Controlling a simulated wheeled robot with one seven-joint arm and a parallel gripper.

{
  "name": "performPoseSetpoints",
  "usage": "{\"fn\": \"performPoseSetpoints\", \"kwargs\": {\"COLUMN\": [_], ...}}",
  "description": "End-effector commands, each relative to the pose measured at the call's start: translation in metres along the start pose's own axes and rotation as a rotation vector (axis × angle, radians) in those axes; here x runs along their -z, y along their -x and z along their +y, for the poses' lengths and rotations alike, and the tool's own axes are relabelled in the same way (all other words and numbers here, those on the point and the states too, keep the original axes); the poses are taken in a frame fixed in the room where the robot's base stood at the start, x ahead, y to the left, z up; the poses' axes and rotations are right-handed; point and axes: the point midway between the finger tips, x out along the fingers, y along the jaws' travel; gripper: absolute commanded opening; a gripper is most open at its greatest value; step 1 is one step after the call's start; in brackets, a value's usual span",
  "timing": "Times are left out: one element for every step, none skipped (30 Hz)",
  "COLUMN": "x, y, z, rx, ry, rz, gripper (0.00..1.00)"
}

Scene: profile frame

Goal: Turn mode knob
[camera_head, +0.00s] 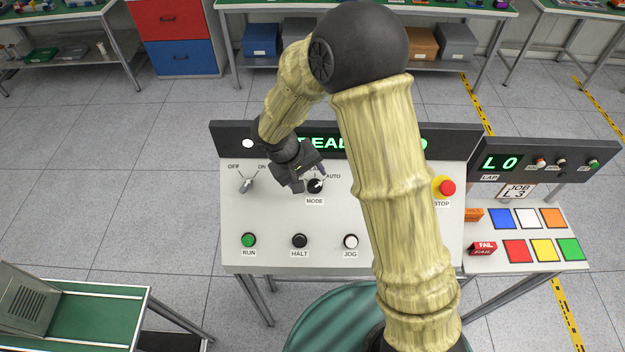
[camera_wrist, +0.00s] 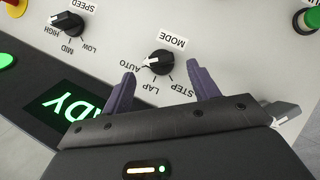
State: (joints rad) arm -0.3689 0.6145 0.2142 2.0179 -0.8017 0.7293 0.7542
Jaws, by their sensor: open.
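The black mode knob (camera_head: 316,187) sits on the sloped white panel (camera_head: 275,220), above its MODE label. In the wrist view the mode knob (camera_wrist: 158,62) has a white pointer turned toward AUTO; LAP and STEP are the other marks. My gripper (camera_head: 309,179) is over the knob's upper side in the head view. In the wrist view my gripper (camera_wrist: 160,72) is open, with its two purple fingers apart and the knob between and slightly beyond their tips. It holds nothing. Whether a finger touches the knob, I cannot tell.
A lever switch (camera_head: 246,185) stands left of the knob. The RUN (camera_head: 249,240), HALT (camera_head: 300,241) and JOG (camera_head: 350,241) buttons are below. The speed knob (camera_wrist: 68,23) is nearby; my arm hides it in the head view. A red stop button (camera_head: 447,188) is at right.

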Motion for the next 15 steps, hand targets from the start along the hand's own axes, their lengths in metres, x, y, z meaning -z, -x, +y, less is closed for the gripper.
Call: {"fn": "performPoseSetpoints", "kwargs": {"x": [-0.001, -0.002, -0.001, -0.001, -0.001, -0.001, -0.001, -0.001, -0.001, -0.001, -0.001, -0.001, -0.001, -0.001, -0.001], "y": [-0.008, -0.013, -0.019, -0.023, -0.027, -0.031, -0.034, -0.036, -0.038, -0.039, -0.04, -0.041, -0.041, -0.041, -0.041], "z": [0.0, 0.0, 0.0, 0.0, 0.0, 0.0, 0.0, 0.0, 0.0, 0.0, 0.0, 0.0, 0.0, 0.0, 0.0], "rx": [0.001, 0.001, 0.0, 0.0, 0.0, 0.0, 0.001, 0.0, 0.0, 0.0, 0.0, 0.0, 0.0, 0.0, 0.0], "ry": [0.002, 0.002, 0.001, 0.001, 0.001, 0.001, 0.001, 0.001, 0.001, 0.0, 0.0, 0.0, 0.0, 0.0, 0.0], "rz": [-0.006, -0.006, -0.005, -0.005, -0.004, -0.003, -0.003, -0.003, -0.002, -0.002, -0.001, -0.001, -0.001, -0.001, -0.001], "gripper": [0.6, 0.6, 0.6, 0.6, 0.6, 0.6, 0.6, 0.6, 0.6, 0.6, 0.6, 0.6, 0.6, 0.6, 0.6]}}
